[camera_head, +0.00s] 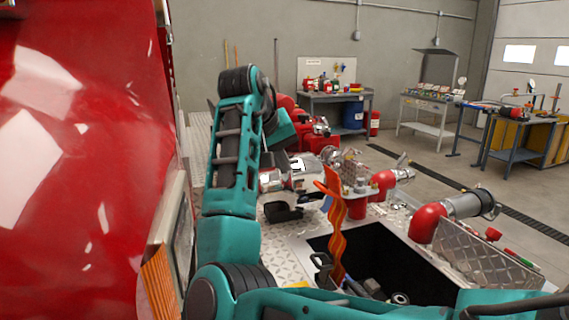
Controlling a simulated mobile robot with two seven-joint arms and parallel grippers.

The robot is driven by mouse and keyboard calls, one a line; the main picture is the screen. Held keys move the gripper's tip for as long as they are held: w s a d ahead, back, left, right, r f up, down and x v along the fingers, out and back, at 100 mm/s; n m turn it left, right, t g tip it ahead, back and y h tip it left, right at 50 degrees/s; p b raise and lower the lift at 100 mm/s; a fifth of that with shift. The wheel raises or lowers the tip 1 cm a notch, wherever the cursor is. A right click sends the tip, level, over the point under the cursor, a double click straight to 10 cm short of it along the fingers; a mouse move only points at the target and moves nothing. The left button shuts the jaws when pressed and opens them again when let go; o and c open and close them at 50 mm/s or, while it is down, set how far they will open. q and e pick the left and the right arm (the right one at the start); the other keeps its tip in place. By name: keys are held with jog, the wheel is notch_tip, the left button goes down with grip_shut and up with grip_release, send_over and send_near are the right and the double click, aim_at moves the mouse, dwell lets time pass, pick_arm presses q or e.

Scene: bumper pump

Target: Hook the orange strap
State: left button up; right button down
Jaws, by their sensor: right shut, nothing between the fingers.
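The orange strap (337,240) hangs in wavy folds near the middle of the head view. Its upper end is by the metal fittings, and its lower end drops into a dark open compartment (300,245) in the tread-plate deck. My right arm crosses the bottom of the view, rises at the left and bends over at the top. My left gripper is not in view.
A large red glossy panel fills the left side. Red pipe elbows with metal couplings (463,205) stand right of the compartment.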

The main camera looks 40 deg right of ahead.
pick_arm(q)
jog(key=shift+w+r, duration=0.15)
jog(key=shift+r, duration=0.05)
pick_arm(e)
jog(key=d+f, duration=0.7)
jog(key=d, duration=0.1)
jog(key=shift+w, duration=0.15)
jog(key=shift+d+r, duration=0.1)
jog(key=shift+d, duration=0.1)
